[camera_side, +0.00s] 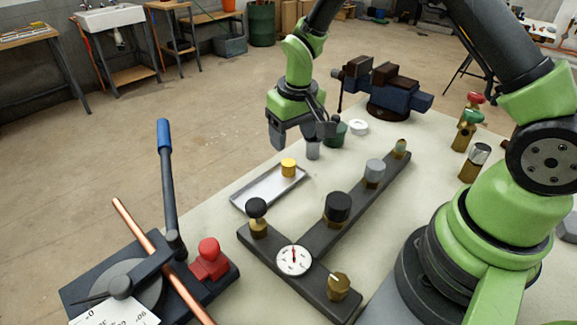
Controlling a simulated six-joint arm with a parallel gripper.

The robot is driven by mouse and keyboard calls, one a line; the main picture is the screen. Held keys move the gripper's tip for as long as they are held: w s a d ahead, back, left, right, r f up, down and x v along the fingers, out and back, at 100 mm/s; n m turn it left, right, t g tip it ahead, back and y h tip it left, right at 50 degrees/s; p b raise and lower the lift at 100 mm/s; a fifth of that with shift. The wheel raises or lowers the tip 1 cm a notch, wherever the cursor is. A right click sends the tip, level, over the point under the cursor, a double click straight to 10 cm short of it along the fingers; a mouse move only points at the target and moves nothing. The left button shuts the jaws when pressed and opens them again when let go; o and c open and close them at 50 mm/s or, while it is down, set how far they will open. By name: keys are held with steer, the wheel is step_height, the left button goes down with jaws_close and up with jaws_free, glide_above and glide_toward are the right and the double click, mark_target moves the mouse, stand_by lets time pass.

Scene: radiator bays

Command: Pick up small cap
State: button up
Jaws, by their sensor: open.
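My gripper (303,138) points down above the bench, its jaws apart, just behind the metal tray. A small grey cylinder, perhaps a cap (313,151), stands at the bench right below the jaws, its top partly hidden by the right finger. I cannot tell whether a finger touches it. A small yellow cap (288,167) sits on the shallow metal tray (258,194), in front of my gripper and apart from it. Which one the task calls the small cap is not clear from the picture.
A dark bar manifold (290,277) carries black and grey caps and a dial gauge (294,260). A blue vise (388,95) stands behind. A pipe bender (140,275) fills the front left.

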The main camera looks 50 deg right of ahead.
mark_target(289, 162)
steer(key=f, duration=0.2)
steer(key=w+f, duration=0.1)
steer(key=f, duration=0.5)
steer(key=shift+w+d, duration=0.3)
steer(key=c, duration=1)
